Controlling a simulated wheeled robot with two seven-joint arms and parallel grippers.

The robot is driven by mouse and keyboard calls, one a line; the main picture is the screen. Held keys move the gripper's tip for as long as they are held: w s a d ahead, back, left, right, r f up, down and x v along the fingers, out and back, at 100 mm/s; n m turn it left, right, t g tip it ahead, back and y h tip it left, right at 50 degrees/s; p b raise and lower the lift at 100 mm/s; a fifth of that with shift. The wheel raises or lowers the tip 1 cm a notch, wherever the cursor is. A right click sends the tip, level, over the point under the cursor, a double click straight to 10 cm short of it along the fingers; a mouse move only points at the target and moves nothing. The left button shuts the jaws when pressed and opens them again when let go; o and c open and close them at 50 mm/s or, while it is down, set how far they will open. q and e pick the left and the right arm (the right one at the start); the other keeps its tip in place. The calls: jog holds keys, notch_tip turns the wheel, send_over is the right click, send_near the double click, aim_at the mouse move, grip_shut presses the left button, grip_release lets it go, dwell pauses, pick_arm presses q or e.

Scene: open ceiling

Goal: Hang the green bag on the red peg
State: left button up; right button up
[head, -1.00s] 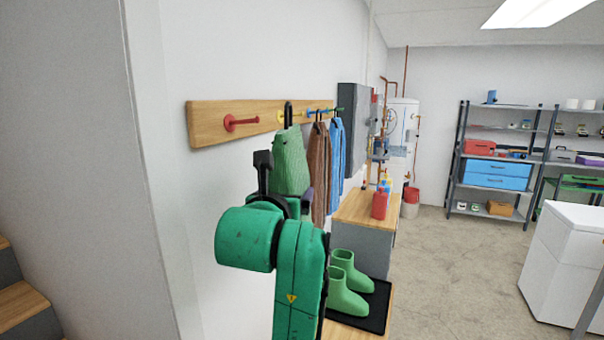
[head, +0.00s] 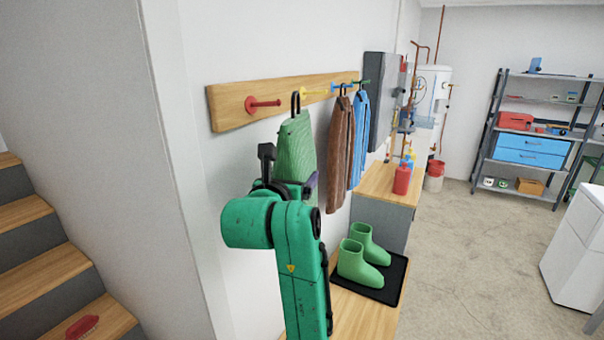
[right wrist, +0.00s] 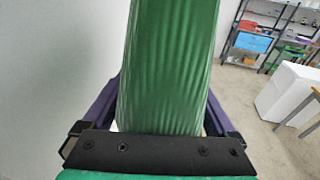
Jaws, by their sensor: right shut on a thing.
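The green bag (head: 294,145) hangs upright in my right gripper (head: 288,180), its black loop (head: 295,103) at the top. My right gripper is shut on the bag's lower part, and its arm hides some of it. The red peg (head: 263,104) sticks out from the left end of a wooden rail (head: 228,110) on the wall. The loop shows just right of the peg's tip, with a small gap; I cannot tell their difference in depth. In the right wrist view the bag (right wrist: 168,70) fills the space between the purple fingers. My left gripper is not in view.
Yellow, blue and green pegs sit farther along the rail. A brown garment (head: 340,150) and a blue garment (head: 360,135) hang there. Green boots (head: 358,265) stand on a black mat (head: 393,287) below. Stairs (head: 45,250) are at left; floor at right is open.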

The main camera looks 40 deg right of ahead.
jog(key=w+a+f, duration=0.1)
jog(key=w+a, duration=0.1)
jog(key=w, duration=0.4)
jog(key=shift+w+f, duration=0.25)
jog(key=shift+w, duration=0.15)
dwell(0.5)
jog(key=o, duration=1.4)
jog(key=shift+c, duration=0.2)
jog(key=shift+s, duration=0.1)
jog(key=shift+a, duration=0.15)
